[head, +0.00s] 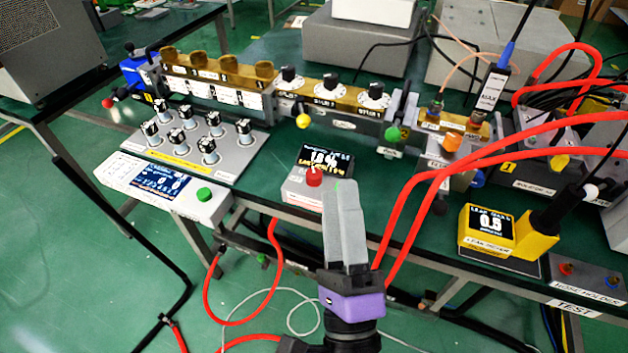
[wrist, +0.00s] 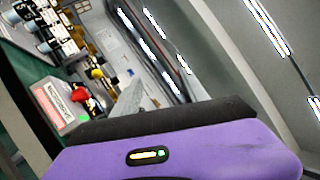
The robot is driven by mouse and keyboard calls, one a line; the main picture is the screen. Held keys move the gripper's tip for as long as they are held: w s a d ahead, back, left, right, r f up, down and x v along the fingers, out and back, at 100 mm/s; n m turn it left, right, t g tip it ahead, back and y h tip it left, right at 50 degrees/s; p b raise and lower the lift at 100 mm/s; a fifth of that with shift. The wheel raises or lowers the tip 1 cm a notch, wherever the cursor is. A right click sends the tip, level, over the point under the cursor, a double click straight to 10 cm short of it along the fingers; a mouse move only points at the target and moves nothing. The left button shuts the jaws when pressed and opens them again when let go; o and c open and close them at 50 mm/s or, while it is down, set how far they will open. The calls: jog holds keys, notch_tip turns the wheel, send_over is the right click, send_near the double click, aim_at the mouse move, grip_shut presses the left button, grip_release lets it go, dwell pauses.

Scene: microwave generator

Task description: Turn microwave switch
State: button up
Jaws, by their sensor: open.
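A small white box (head: 297,190) with a black display and a red knob (head: 314,176) stands near the front edge of the green bench. The red knob also shows at the left in the wrist view (wrist: 80,94). No readable label tells which control is the microwave switch. My gripper (head: 343,190) is open and empty, with its grey fingers pointing up in front of the bench, just right of the red knob in the picture. The fingers overlap in the head view, so the gap between them is hidden. I see no contact with the knob.
A panel of several black-topped knobs (head: 192,140) and a white display unit with a green button (head: 165,189) lie left. A waveguide row with dials (head: 290,82) runs behind. Red hoses (head: 420,185) cross right of my gripper. A yellow leak meter (head: 490,232) stands right.

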jog(key=w+a+f+m+g+h+b, duration=0.1)
jog(key=w+a+f+m+g+h, duration=0.4)
jog(key=m, duration=1.3)
send_near(313, 180)
jog(key=w, duration=0.4)
jog(key=shift+g, duration=0.3)
jog(key=shift+w+d+r, duration=0.1)
jog(key=shift+w, duration=1.8)
jog(key=shift+w+r, duration=0.1)
jog(key=shift+w, duration=1.85)
grip_shut()
